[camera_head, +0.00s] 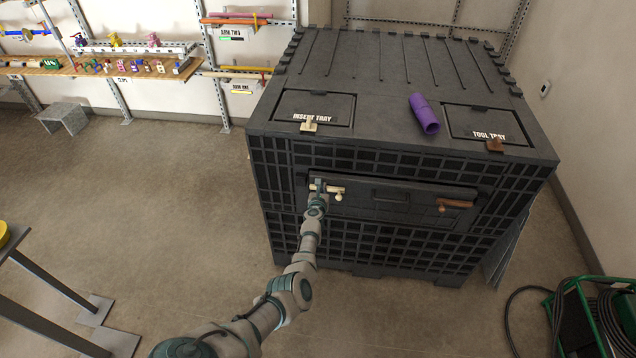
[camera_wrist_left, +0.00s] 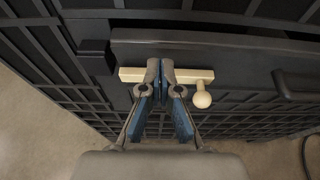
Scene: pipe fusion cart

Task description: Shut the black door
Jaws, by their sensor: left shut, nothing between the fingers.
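The black door (camera_head: 400,210) is in the front face of the black crate. Its top edge stands out from the frame with a dark gap behind it, so it looks slightly ajar; it also shows in the left wrist view (camera_wrist_left: 230,60). A cream latch with a round knob (camera_wrist_left: 202,97) is at the door's left end, lying level. A brown latch (camera_head: 455,204) is at its right end. My left gripper (camera_head: 318,187) is shut and empty, its fingertips in front of the cream latch and hiding part of it. Whether they touch it, I cannot tell. My right gripper is not in view.
The black crate (camera_head: 400,75) has an insert tray lid (camera_head: 313,106) and a tool tray lid (camera_head: 485,123) on top, with a purple pipe (camera_head: 424,113) between them. A green-framed cart with hoses (camera_head: 590,315) stands at the lower right. Floor left of the crate is clear.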

